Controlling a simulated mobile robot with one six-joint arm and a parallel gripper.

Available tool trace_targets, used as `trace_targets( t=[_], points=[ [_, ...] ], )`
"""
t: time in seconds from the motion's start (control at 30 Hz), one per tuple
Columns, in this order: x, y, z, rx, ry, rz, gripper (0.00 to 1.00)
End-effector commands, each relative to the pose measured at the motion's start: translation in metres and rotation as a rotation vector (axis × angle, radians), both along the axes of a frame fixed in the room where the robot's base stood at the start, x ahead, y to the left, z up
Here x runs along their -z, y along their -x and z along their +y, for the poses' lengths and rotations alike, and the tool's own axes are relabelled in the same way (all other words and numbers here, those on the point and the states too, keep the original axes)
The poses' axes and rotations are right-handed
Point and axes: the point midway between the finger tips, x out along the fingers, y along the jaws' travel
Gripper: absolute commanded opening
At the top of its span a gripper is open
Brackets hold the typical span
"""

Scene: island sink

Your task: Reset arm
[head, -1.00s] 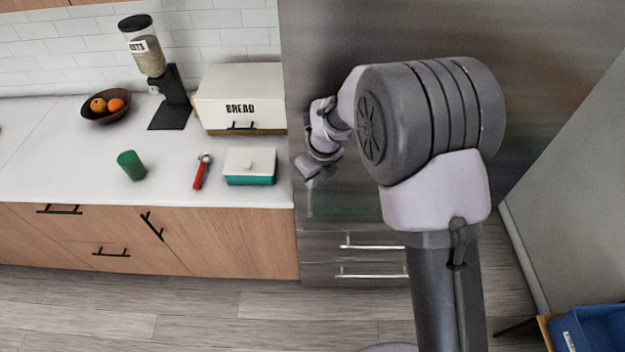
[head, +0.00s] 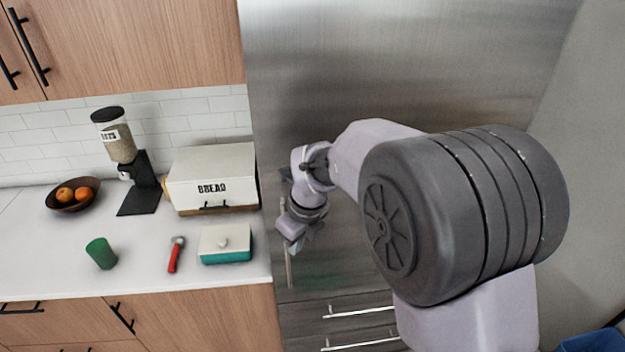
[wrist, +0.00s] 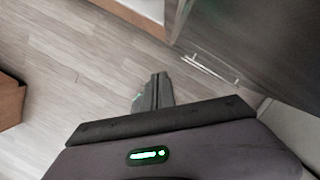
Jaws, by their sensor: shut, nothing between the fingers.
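My arm is raised and bent in front of the steel refrigerator (head: 420,60). My gripper (head: 300,243) is at the end of the arm, to the right of the counter's end, and is small in the head view. In the wrist view my gripper (wrist: 153,90) points out over the wooden floor. Its fingers are together with nothing held.
On the white counter (head: 130,270) are a butter dish (head: 225,247), a red-handled tool (head: 174,256), a green cup (head: 101,253), a bread box (head: 212,180), a grain dispenser (head: 120,150) and a fruit bowl (head: 85,201). Refrigerator drawer handles (head: 360,310) are below the gripper.

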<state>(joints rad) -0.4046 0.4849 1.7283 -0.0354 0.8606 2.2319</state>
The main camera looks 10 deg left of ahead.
Motion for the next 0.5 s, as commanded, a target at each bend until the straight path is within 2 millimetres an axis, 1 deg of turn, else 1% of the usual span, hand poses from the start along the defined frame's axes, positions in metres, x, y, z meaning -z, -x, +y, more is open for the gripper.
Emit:
trace_targets(
  t=[0.07, 0.13, 0.17, 0.2, 0.27, 0.3, 0.37, 0.4, 0.5],
  points=[
    [-0.002, 0.006, -0.017, -0.087, 0.006, -0.044, 0.00],
    [-0.008, 0.025, -0.049, -0.276, 0.033, -0.133, 0.00],
    [-0.010, 0.038, -0.066, -0.383, 0.054, -0.181, 0.00],
    [-0.009, 0.060, -0.090, -0.538, 0.092, -0.248, 0.00],
    [-0.003, 0.096, -0.122, -0.777, 0.168, -0.349, 0.00],
    [0.004, 0.121, -0.139, -0.929, 0.226, -0.408, 0.00],
    [0.020, 0.156, -0.160, -1.139, 0.320, -0.481, 0.00],
    [0.031, 0.176, -0.170, -1.264, 0.381, -0.518, 0.00],
    [0.056, 0.213, -0.185, -1.500, 0.508, -0.574, 0.00]
  ],
)
